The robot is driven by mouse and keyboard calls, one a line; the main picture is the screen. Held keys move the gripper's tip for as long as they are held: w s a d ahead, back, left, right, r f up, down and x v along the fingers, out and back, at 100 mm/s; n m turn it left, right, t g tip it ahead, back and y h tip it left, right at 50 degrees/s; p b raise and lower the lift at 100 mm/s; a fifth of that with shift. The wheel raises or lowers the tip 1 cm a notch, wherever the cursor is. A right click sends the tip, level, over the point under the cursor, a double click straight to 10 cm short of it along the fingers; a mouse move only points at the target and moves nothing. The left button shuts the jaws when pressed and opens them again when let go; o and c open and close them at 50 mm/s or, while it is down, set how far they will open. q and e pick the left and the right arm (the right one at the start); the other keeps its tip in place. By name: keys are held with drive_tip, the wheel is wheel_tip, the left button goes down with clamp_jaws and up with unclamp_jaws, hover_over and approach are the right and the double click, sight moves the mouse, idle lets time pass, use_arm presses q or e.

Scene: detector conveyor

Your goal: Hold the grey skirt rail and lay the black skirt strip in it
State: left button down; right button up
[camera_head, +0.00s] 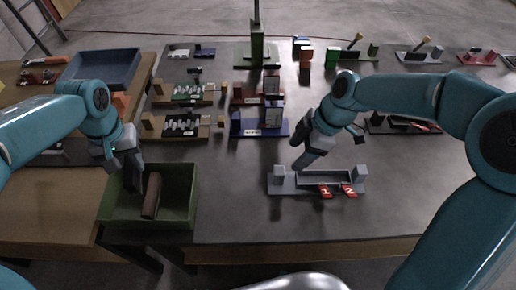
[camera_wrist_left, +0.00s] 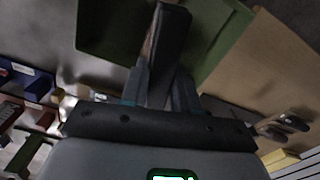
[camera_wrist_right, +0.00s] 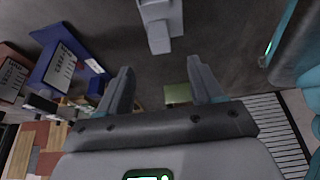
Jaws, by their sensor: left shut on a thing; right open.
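The grey skirt rail (camera_head: 285,185) lies on the dark table, right of centre, with a raised block at each end. A grey piece shows at the top of the right wrist view (camera_wrist_right: 155,22), apart from the fingers. My right gripper (camera_head: 302,166) is above the rail's left part, open and empty. My left gripper (camera_head: 133,172) is shut on a long dark, brownish strip (camera_wrist_left: 166,45) at the green bin. That strip, apparently the black skirt strip, shows in the head view (camera_head: 151,195) inside the bin, tilted. Whether it touches the bin floor I cannot tell.
The green bin (camera_head: 182,222) has raised walls around my left gripper. Two red tags marked 1 and 2 (camera_head: 326,191) sit at the rail's front. A blue fixture (camera_head: 247,130) and several boards stand farther back. The table between bin and rail is clear.

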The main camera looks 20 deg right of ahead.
sight(280, 173)
drive_tip(key=x, duration=0.7)
drive_tip(key=p+x, duration=0.1)
drive_tip(key=x, duration=0.3)
drive_tip(key=shift+d+f, duration=0.2)
drive_tip(key=shift+f, duration=0.1)
drive_tip(key=shift+a+f, duration=0.15)
drive_tip(key=shift+a, duration=0.1)
drive_tip(key=shift+d, duration=0.25)
drive_tip(key=shift+a, duration=0.2)
clamp_jaws()
drive_tip(key=shift+o, duration=0.4)
unclamp_jaws()
drive_tip(key=shift+d, duration=0.15)
